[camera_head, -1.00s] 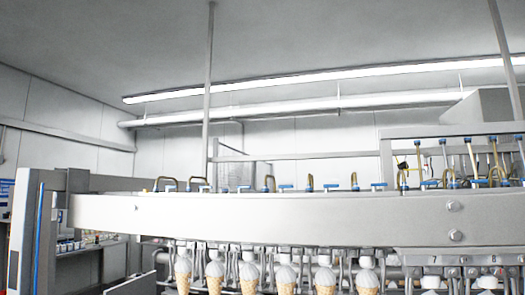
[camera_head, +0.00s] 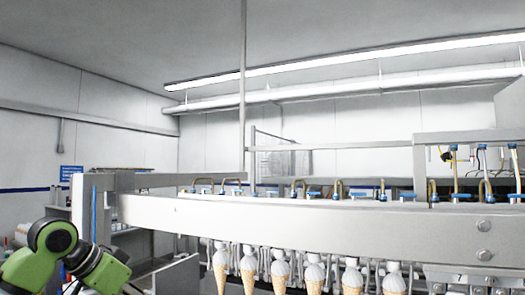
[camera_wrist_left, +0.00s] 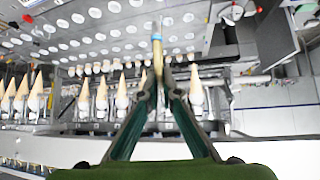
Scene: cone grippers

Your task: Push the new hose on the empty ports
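In the left wrist view my left gripper (camera_wrist_left: 158,76) has its dark green fingers closed together at the tips. A thin tan, hose-like piece (camera_wrist_left: 157,52) with a pale end sticks out between them, and the fingers look shut on it. In the head view only my green left arm shows at lower left; its fingertips are out of frame. Brass-coloured looped hoses (camera_head: 338,187) and blue-and-white port fittings (camera_head: 383,191) line the top of the machine behind its front rail. Which ports are empty is too small to tell. My right gripper is not in view.
The machine's long grey rail (camera_head: 330,215) crosses the head view. Ice-cream cones (camera_head: 279,268) hang below it in a row. A vertical pole (camera_head: 243,100) rises behind the rail. A grey post (camera_head: 92,215) stands at its left end, near my arm.

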